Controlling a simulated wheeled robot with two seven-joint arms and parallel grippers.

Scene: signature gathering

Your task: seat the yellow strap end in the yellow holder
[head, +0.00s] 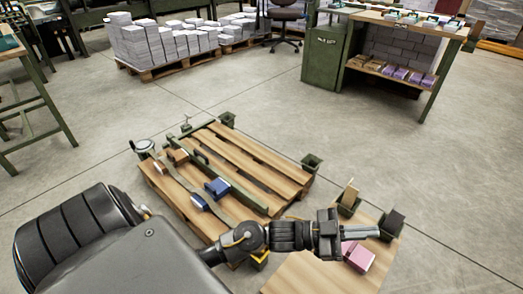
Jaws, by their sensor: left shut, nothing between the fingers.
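My left gripper (376,231) reaches in from the left, its fingers shut and empty above a wooden board (312,274). A yellow piece (261,263) shows just below my left wrist, mostly hidden by the arm; I cannot tell whether it is the strap end or the holder. A tan block (349,192) stands in a green holder (348,208) just behind the gripper. A dark block (391,221) stands in another holder to the right. My right gripper is not in view.
A pink block (359,258) lies on the board beneath the fingers. Bare floor lies right.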

